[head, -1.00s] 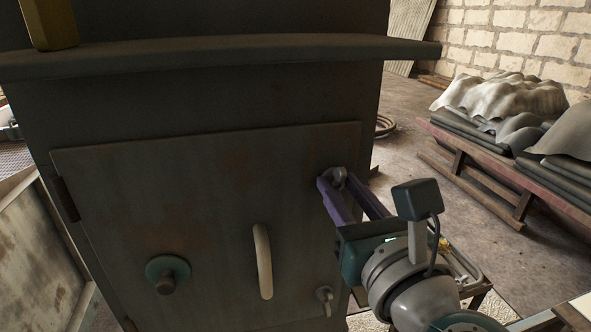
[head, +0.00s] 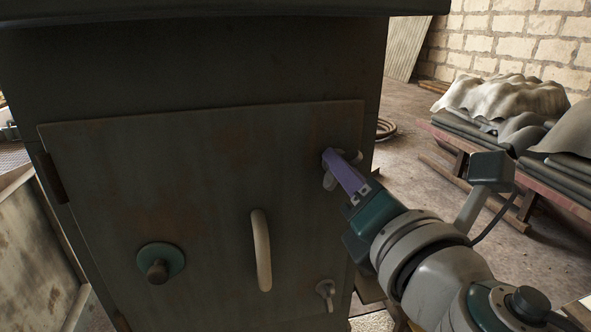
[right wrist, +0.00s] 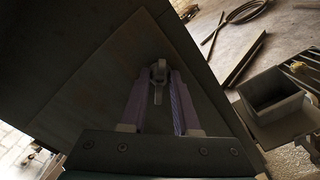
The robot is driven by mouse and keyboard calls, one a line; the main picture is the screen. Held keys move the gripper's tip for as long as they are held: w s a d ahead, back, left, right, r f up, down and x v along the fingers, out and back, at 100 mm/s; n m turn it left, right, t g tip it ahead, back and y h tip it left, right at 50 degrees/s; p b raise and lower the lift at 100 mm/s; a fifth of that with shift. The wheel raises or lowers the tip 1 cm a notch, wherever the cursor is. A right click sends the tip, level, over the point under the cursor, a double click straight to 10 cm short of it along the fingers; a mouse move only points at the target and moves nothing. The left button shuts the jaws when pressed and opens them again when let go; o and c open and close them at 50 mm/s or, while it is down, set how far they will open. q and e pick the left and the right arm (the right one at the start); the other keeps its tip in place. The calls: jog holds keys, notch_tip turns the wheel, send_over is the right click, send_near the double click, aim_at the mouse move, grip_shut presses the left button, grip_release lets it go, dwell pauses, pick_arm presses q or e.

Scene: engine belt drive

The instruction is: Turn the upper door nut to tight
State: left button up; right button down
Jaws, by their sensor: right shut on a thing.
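The upper door nut (head: 329,181) is a grey winged nut at the upper right corner of the dark metal door (head: 190,200). It also shows in the right wrist view (right wrist: 158,74), between the two purple fingers. My right gripper (head: 334,160) is shut on the upper nut, with its fingers on either side of it. The gripper's finger and body hide part of the nut in the head view. The lower door nut (head: 326,289) sits at the door's lower right. My left gripper is not in view.
A pale curved handle (head: 261,250) and a round green knob (head: 160,263) stand out from the door. A ledge (head: 220,22) juts out above. A pallet with covered sheets (head: 510,115) stands at the right.

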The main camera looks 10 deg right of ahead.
jog(key=m+b, duration=0.2)
jog(key=m, duration=0.7)
jog(key=shift+f, duration=0.1)
jog(key=shift+m, duration=0.3)
dwell(0.4)
jog(key=c, duration=0.6)
grip_release()
jog(key=shift+c, duration=0.2)
